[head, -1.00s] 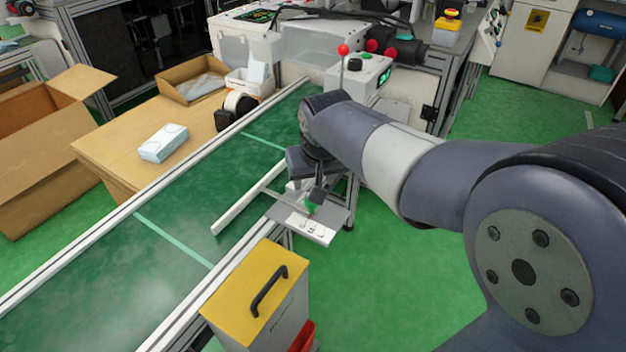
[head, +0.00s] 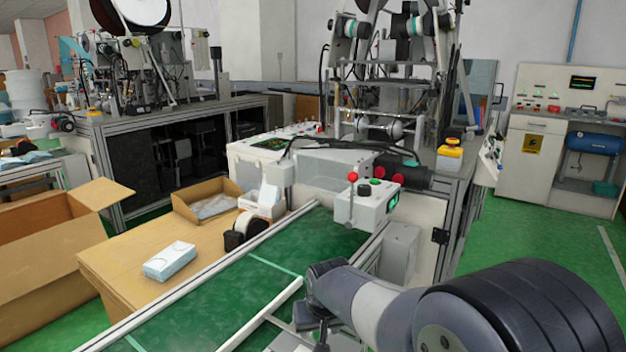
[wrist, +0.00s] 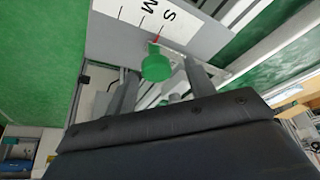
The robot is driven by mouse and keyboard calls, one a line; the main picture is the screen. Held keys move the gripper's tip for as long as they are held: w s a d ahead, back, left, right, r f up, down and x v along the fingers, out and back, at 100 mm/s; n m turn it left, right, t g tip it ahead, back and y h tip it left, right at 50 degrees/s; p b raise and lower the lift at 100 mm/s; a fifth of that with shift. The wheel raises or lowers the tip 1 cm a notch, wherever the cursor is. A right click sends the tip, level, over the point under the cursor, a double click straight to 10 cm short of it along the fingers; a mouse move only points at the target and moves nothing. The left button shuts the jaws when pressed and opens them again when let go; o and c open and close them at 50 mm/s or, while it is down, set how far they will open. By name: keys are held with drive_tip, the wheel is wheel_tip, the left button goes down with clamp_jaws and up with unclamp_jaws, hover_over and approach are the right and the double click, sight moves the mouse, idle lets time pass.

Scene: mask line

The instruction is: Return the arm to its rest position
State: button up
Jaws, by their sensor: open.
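My arm (head: 365,303) reaches in from the lower right of the head view to the near conveyor rail. In the wrist view my gripper (wrist: 162,78) is open, with two grey fingers apart. A green knob (wrist: 157,66) shows between the fingertips in the picture; I cannot tell whether they touch it. The knob is beside a white scale plate (wrist: 180,17) marked with S, M and a red pointer. Nothing is visibly held.
The green conveyor belt (head: 215,300) runs diagonally below the arm. A control box (head: 366,205) with a red-knobbed lever stands behind the arm. A table (head: 135,262) with a tissue-like box (head: 170,261) is at left. Open green floor (head: 530,240) lies at right.

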drive_tip(key=shift+d+f, duration=0.3)
drive_tip(key=shift+d, duration=0.05)
drive_tip(key=shift+s+d+r+b, duration=0.15)
drive_tip(key=shift+s+d+b, duration=0.2)
drive_tip(key=shift+s+d, duration=0.3)
